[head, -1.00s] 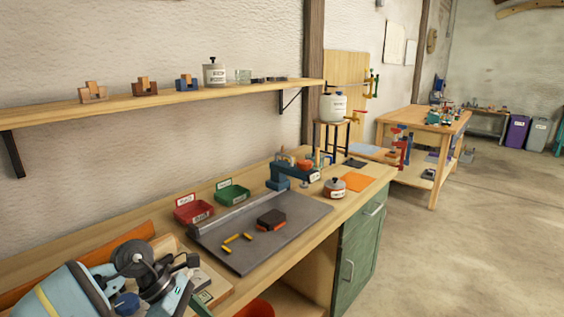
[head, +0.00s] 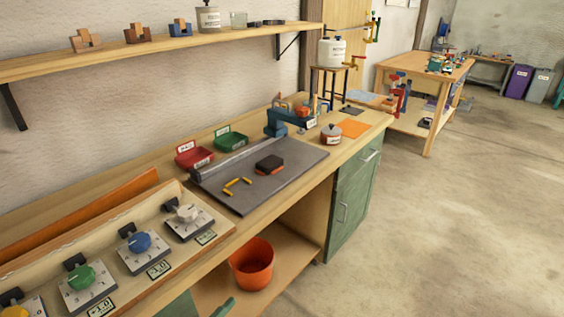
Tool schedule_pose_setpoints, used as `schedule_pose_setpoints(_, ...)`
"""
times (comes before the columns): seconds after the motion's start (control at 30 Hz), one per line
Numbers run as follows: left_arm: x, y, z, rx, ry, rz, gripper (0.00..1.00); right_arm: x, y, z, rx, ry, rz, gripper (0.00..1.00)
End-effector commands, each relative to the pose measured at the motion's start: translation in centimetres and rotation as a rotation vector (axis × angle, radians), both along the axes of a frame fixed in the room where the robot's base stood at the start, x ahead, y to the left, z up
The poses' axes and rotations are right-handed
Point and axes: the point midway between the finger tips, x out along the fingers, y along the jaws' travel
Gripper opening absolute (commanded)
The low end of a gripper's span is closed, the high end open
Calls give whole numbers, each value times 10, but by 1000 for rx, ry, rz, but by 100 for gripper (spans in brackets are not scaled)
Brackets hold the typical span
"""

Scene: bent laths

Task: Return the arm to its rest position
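Neither of my grippers shows in the head view, and no part of my arms is clearly visible. At the lower left, the tilted panel (head: 150,290) on the workbench is in plain view. It carries a white knob (head: 187,213), a blue knob (head: 140,243) and a green knob (head: 82,277), each on a grey plate. A yellow knob is partly cut off at the left edge.
A grey mat (head: 230,200) on the bench bears a dark block (head: 269,164) and a yellow-ended piece (head: 237,187). Red (head: 194,156) and green (head: 231,139) bins stand behind. An orange bucket (head: 252,265) sits below. The floor at right is clear.

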Motion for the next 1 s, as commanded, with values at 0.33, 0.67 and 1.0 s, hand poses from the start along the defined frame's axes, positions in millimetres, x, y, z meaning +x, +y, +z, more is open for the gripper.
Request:
schedule_pose_setpoints(0.33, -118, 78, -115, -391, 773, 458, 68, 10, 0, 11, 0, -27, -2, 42)
schedule_pose_setpoints(0.67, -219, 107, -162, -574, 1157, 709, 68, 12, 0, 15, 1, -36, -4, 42)
schedule_pose_setpoints(1.0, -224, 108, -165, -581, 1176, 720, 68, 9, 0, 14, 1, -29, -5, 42)
